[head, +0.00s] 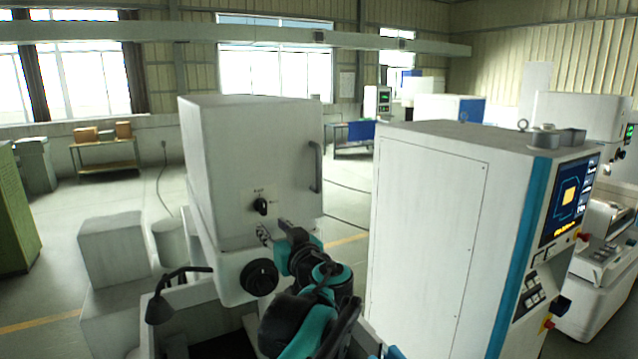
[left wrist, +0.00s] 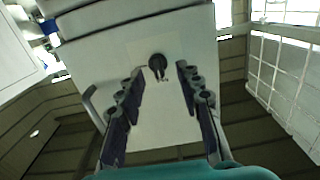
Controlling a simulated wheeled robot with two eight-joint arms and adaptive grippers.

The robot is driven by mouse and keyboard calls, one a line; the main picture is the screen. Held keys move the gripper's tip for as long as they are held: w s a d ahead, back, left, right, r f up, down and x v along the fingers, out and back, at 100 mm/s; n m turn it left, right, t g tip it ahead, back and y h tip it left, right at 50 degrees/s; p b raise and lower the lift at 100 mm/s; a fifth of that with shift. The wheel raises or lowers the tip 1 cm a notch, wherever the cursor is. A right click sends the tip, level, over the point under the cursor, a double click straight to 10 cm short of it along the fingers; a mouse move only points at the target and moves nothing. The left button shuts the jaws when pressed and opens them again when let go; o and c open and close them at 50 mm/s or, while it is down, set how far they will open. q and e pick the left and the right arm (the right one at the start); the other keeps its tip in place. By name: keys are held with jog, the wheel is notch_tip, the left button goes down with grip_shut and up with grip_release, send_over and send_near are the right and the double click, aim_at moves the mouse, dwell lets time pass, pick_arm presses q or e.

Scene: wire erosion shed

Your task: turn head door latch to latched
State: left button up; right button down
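The head door latch (head: 261,207) is a small black knob on the front of a white box-shaped machine head (head: 245,150). Small markings sit above it and to its right, too small to read. In the left wrist view the latch (left wrist: 157,65) shows between the finger lines, upside down. Its bar looks roughly upright in the head view. My left gripper (head: 275,233) is just below and in front of the latch, apart from it. In the left wrist view its fingers (left wrist: 160,75) are spread wide with nothing between them. My right gripper is not in view.
A grey door handle (head: 316,167) is on the right of the door. A larger black round knob (head: 259,277) sits lower down, left of my arm. A black lamp-like part (head: 160,308) stands at lower left. A tall white cabinet (head: 425,220) stands close on the right.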

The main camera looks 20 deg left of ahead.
aim_at(264, 207)
pick_arm(q)
jog(key=w+a, duration=0.1)
jog(key=w, duration=0.1)
jog(key=w+a+r+p, duration=0.1)
jog(key=w+a, duration=0.2)
jog(key=a, duration=0.1)
jog(key=shift+w+r, duration=0.4)
jog(key=shift+a, duration=0.35)
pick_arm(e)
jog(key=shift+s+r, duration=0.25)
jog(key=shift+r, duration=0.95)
pick_arm(q)
grip_shut()
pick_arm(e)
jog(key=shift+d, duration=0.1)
